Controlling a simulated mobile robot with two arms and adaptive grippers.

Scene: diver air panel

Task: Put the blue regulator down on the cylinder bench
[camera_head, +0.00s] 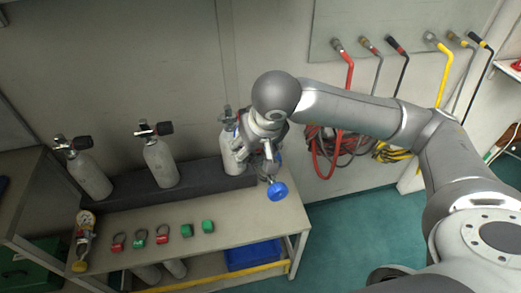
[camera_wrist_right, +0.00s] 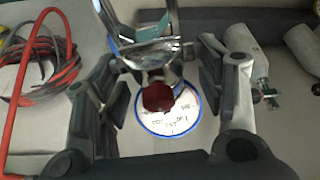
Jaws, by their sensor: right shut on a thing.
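My right gripper (camera_head: 268,152) is shut on the blue regulator (camera_head: 277,190), whose blue knob hangs below the fingers. In the head view it overlaps the right end of the cylinder bench (camera_head: 240,205); its height above the bench is hard to judge. In the right wrist view the regulator's blue-rimmed gauge (camera_wrist_right: 168,128) shows between the fingers of the right gripper (camera_wrist_right: 162,90), with a chrome body and a dark red part in front. The fingers partly hide the regulator in the head view. My left gripper is not in view.
Grey cylinders (camera_head: 160,163) stand along the bench's back, one just behind my gripper. A yellow-knobbed regulator (camera_head: 84,240) lies at the left end. Red and green padlocks (camera_head: 162,233) line the front. Hoses (camera_head: 345,110) hang on the wall at right. The bench's right front is clear.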

